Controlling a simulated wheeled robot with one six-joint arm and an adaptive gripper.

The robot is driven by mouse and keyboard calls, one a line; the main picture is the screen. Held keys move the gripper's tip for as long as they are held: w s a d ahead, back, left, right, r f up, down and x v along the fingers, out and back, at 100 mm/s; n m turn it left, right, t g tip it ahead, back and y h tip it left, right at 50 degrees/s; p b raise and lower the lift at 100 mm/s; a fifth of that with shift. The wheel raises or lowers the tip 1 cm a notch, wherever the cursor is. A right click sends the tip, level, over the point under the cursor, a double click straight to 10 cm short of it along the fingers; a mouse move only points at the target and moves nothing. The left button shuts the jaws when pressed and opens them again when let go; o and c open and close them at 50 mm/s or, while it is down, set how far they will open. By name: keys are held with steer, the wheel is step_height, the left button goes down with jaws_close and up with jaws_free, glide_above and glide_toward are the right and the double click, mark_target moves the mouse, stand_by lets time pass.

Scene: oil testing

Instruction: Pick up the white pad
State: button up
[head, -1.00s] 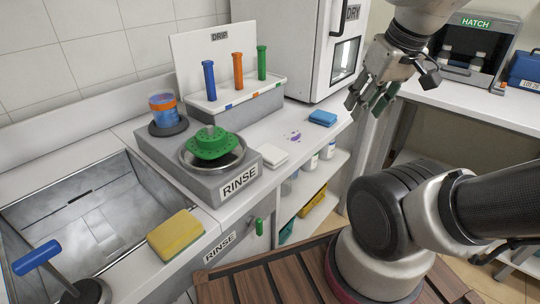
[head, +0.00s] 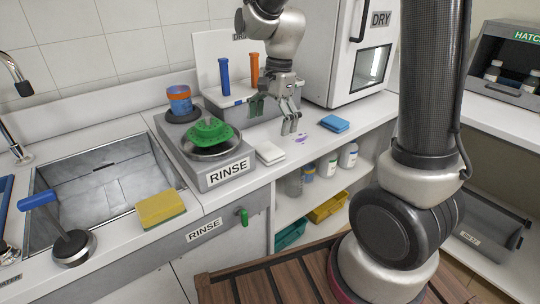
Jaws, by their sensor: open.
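The white pad (head: 269,152) lies flat on the white counter, just right of the grey RINSE unit. My gripper (head: 275,117) is above the counter behind the pad and a little to its right, pointing down. Its fingers are spread and nothing shows between them. It is apart from the pad. The pad is fully in view.
A blue pad (head: 334,123) and a purple stain (head: 301,140) lie to the right of the white pad. The RINSE unit (head: 227,172) holds a green part (head: 210,132). The drip rack (head: 212,106) with upright handles stands behind. A yellow sponge (head: 160,208) lies beside the sink.

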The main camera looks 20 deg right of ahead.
mark_target(269, 149)
steer(key=shift+w+a+f+m, duration=0.1)
steer(key=shift+a+m, duration=0.05)
steer(key=shift+m, duration=0.95)
steer(key=shift+f, duration=0.3)
steer(key=f, duration=0.7)
steer(key=shift+s+a, duration=0.2)
steer(key=shift+a, duration=0.05)
steer(key=c, duration=0.8)
